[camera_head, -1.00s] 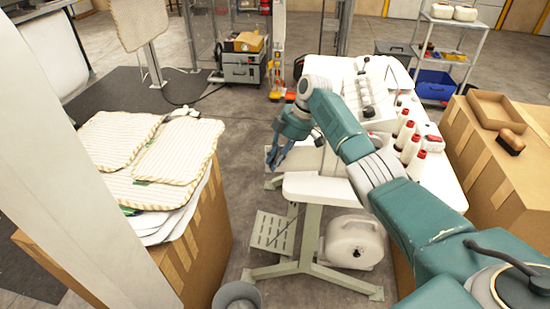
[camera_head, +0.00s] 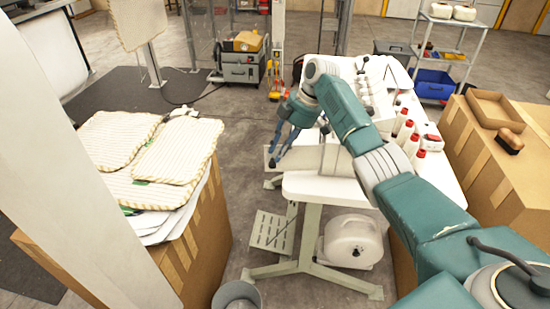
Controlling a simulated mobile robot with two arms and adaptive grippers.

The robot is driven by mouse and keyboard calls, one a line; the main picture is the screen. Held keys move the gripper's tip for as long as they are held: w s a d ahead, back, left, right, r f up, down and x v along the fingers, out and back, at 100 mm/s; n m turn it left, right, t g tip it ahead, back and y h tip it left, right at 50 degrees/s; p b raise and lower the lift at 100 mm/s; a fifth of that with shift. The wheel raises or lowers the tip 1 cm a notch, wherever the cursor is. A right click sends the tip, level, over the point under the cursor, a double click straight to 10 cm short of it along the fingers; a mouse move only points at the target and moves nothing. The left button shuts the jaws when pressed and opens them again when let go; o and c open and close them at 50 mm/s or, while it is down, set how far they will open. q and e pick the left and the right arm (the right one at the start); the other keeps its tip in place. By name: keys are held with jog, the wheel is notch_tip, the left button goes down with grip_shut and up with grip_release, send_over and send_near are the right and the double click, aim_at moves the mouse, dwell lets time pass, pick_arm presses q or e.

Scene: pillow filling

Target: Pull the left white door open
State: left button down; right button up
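A tall white slanted panel or post (camera_head: 75,170) fills the left foreground. I cannot tell whether it is a door, and no handle shows on it. No other white door can be made out clearly. My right arm reaches in from the lower right. Its gripper (camera_head: 273,157) points down beside the white sewing table, with two blue-grey fingers apart and nothing seen between them. It is well to the right of the white panel, clear of it. My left gripper is not in view.
Striped pillow covers (camera_head: 178,152) lie on a cardboard box (camera_head: 205,235) at left. A white sewing table (camera_head: 325,187) with several red-topped thread spools stands under my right arm. A cardboard box (camera_head: 510,170) stands at right. A grey bin (camera_head: 237,296) is at the bottom.

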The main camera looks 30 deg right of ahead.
jog(key=v, duration=0.8)
jog(key=shift+w+a, duration=0.1)
jog(key=shift+a, duration=0.05)
